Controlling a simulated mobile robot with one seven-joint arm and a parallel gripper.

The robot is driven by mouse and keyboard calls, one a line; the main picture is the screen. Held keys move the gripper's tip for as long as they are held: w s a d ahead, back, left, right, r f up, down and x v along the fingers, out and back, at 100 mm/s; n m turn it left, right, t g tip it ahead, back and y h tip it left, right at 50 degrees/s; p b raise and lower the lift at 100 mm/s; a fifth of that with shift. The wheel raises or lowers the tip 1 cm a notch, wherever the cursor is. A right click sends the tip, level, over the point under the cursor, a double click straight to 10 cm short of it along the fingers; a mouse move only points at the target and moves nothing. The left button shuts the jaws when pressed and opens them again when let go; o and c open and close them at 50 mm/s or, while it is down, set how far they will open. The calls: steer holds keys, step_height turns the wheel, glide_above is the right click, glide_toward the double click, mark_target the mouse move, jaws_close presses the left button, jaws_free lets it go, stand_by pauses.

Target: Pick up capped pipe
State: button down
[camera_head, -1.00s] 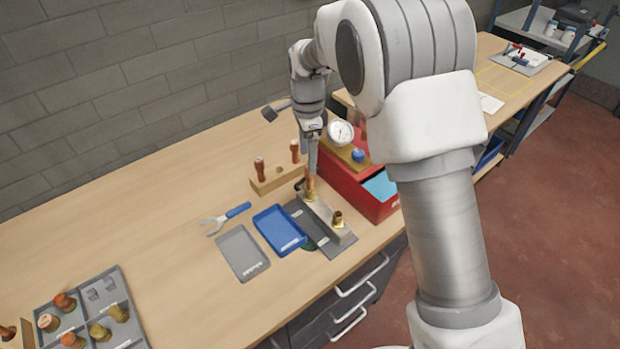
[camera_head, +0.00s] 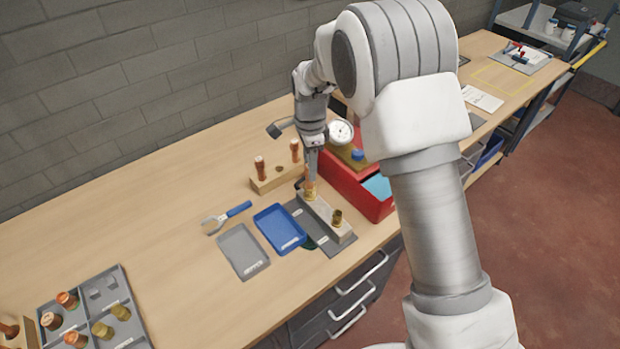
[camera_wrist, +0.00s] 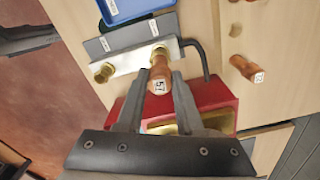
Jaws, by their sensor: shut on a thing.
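The capped pipe (camera_wrist: 160,72) is a short copper-coloured piece with a white marked end, seen between my fingertips in the wrist view. My gripper (camera_wrist: 157,82) is shut on it. The pipe stands at one brass fitting (camera_wrist: 159,50) on a pale metal block (camera_wrist: 132,62); I cannot tell whether it is seated in the fitting or just clear of it. In the head view my gripper (camera_head: 311,182) points down over the far end of the block (camera_head: 327,217), and the fingers hide part of the pipe.
A second brass fitting (camera_head: 337,216) stands on the block's near end. A red box (camera_head: 364,192) with a gauge (camera_head: 340,132) is close on the right. A wooden rack (camera_head: 276,180) with two copper pipes is behind. Blue (camera_head: 279,229) and grey (camera_head: 243,251) trays lie left.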

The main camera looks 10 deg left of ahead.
steer(key=shift+r, duration=0.1)
steer(key=shift+r, duration=0.5)
steer(key=r, duration=0.1)
steer(key=r+b, duration=0.1)
steer(key=r, duration=0.1)
steer(key=shift+d+r, duration=0.2)
steer(key=shift+d, duration=0.2)
steer(key=s+d+r+p, duration=0.2)
steer(key=d+r, duration=0.8)
steer(key=r, duration=0.1)
steer(key=shift+s+d+r+p, duration=0.2)
steer(key=shift+s+d+p, duration=0.1)
steer(key=shift+p, duration=0.05)
